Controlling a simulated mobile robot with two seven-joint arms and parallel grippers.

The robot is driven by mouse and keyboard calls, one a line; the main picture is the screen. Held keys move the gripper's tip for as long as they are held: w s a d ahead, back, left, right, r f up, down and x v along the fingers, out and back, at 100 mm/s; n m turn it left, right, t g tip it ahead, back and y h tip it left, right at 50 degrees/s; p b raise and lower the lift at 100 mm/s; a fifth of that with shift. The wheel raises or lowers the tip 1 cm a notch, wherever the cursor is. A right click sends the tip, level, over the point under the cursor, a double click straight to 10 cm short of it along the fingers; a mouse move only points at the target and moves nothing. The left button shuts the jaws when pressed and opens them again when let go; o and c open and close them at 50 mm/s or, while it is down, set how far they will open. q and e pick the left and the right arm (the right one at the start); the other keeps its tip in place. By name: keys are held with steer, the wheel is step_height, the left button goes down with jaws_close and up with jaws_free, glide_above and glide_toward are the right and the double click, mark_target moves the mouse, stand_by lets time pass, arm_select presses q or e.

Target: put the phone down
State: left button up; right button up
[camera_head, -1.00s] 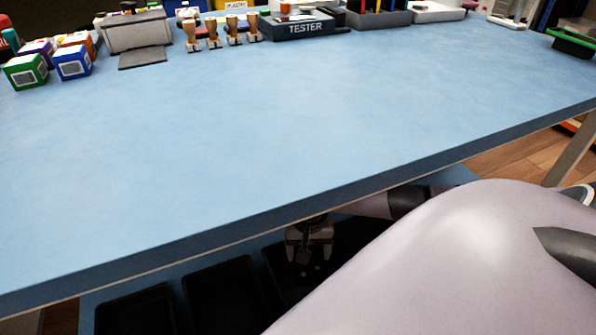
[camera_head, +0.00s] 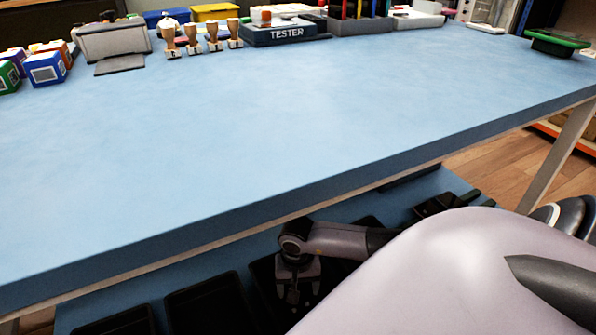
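No phone can be made out in the view. My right gripper (camera_head: 298,296) hangs below the front edge of the blue table (camera_head: 230,125), pointing down over a black tray (camera_head: 262,268) on the lower shelf. It is dark and small there, so whether its fingers are open, shut or hold something cannot be told. My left gripper is not in view.
More black trays (camera_head: 205,300) line the lower shelf. At the table's back stand cubes (camera_head: 46,70), a grey box (camera_head: 112,42), several wooden stamps (camera_head: 193,38) and the tester (camera_head: 285,35). A green tray (camera_head: 557,42) sits far right. The tabletop's middle is clear.

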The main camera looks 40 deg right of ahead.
steer(key=shift+f+b, duration=0.4)
steer(key=shift+f, duration=0.05)
steer(key=o, duration=1.1)
steer(key=shift+s+f, duration=0.1)
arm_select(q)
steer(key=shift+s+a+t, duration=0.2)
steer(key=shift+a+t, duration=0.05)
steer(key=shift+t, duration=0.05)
arm_select(e)
steer(key=shift+o, duration=0.2)
steer(key=shift+s+f, duration=0.1)
steer(key=shift+r, duration=0.25)
steer(key=shift+a+r+p, duration=0.1)
steer(key=shift+r+p, duration=0.2)
steer(key=shift+p, duration=0.2)
arm_select(q)
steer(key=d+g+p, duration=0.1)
steer(key=p, duration=0.1)
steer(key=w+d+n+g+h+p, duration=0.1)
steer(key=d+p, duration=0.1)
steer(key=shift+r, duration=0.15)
arm_select(e)
step_height(320, 180, up, 12)
steer(key=shift+w+r, duration=0.15)
steer(key=shift+w, duration=0.05)
